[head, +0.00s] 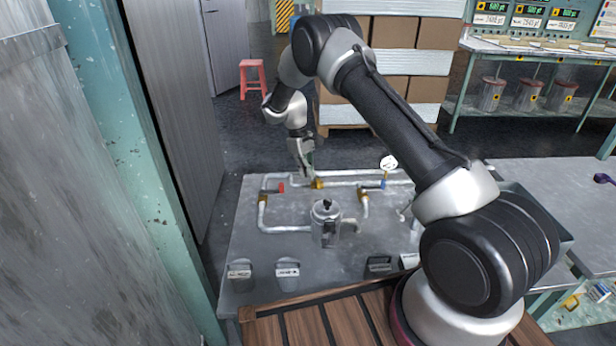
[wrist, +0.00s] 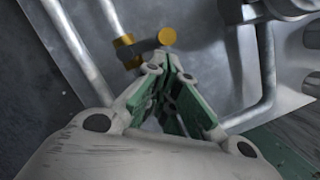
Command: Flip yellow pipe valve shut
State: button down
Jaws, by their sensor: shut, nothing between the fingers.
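The yellow pipe valve (head: 318,184) sits on the rear pipe run of the grey bench, just below my gripper (head: 309,175) in the head view. My gripper reaches down from behind the pipes, shut and empty. In the wrist view its green-padded fingers (wrist: 172,68) come together at the tips. A yellow valve part (wrist: 167,36) lies just beyond the fingertips, with a yellow collar (wrist: 125,50) on the pipe beside it. I cannot tell whether the fingers touch the valve. The handle's exact angle is too small to read in the head view.
A red valve handle (head: 281,188) is left of the yellow valve; a blue one (head: 383,184) is to the right, near a round gauge (head: 388,162). A metal pot (head: 326,222) stands in front. Labelled dark blocks (head: 288,272) line the front edge (head: 260,296) of the bench.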

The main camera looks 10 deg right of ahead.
jog(key=v, duration=1)
